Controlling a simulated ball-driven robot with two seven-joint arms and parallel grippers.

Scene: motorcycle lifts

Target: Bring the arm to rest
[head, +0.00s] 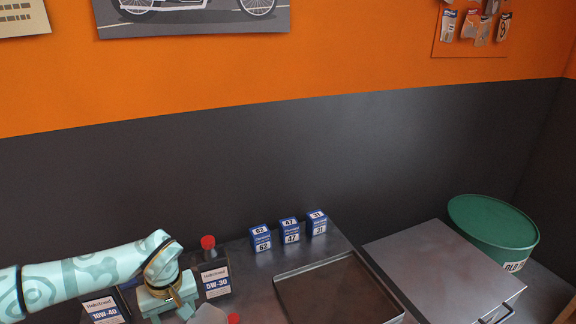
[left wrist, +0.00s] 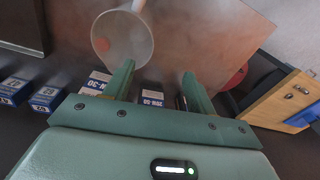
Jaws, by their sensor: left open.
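My left arm comes in from the left in the head view, with its pale teal gripper (head: 172,300) low over the bench, beside the 5W-30 bottle. In the left wrist view the two fingers of the left gripper (left wrist: 160,82) are spread apart, with nothing held between them. Labelled packages (left wrist: 152,98) show beyond and between the fingers; I cannot tell how close they are. My right gripper is in neither view.
A red-capped 5W-30 bottle (head: 215,268) and a 10W-40 bottle (head: 103,310) stand close by the left gripper. Three small blue boxes (head: 290,231) stand behind a metal tray (head: 283,279). A grey cabinet (head: 440,265) and green drum (head: 492,232) are right. A whitish round vessel (left wrist: 124,38) shows in the wrist view.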

